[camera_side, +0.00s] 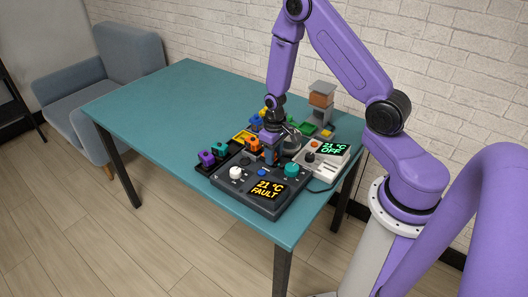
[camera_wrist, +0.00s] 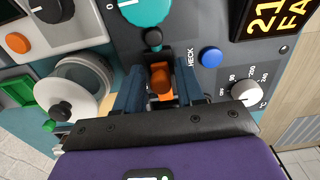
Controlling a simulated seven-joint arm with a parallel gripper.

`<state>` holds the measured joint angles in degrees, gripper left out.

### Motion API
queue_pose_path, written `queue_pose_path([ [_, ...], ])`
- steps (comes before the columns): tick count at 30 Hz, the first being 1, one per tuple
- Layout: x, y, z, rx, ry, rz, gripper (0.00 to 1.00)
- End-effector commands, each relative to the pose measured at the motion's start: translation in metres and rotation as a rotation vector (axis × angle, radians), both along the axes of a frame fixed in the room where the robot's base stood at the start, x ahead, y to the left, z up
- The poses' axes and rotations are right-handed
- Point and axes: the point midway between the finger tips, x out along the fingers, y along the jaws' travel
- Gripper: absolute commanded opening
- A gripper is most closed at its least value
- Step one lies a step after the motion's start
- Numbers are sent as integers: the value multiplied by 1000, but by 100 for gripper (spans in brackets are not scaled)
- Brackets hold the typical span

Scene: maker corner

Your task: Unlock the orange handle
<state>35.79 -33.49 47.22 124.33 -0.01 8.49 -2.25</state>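An orange handle (camera_wrist: 161,78) stands on the dark control box (camera_wrist: 215,25) in the wrist view, beside lettering that reads "HECK" where visible. My gripper (camera_wrist: 160,86) is down over it with one blue finger on each side. Narrow dark gaps seem to show between the fingers and the handle, so the gripper looks open around it. In the side view my gripper (camera_side: 270,159) points down at the back of the dark box (camera_side: 238,191) and mostly hides the handle. The box's display (camera_side: 268,190) reads "21 °C FAULT".
The dark box carries a white knob (camera_side: 236,173), a blue button (camera_wrist: 210,56) and a teal knob (camera_side: 292,170). A pale box (camera_side: 331,165) with an "OFF" display stands at right. A round lidded vessel (camera_wrist: 75,87) is close to my gripper. Coloured clamps crowd the left; the teal table's (camera_side: 150,100) far left is clear.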

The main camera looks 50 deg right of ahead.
Motion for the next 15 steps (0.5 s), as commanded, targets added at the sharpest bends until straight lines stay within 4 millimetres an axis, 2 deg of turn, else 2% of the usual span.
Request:
queue_pose_path([
  [15,1,0,36,0,-3,0,38],
])
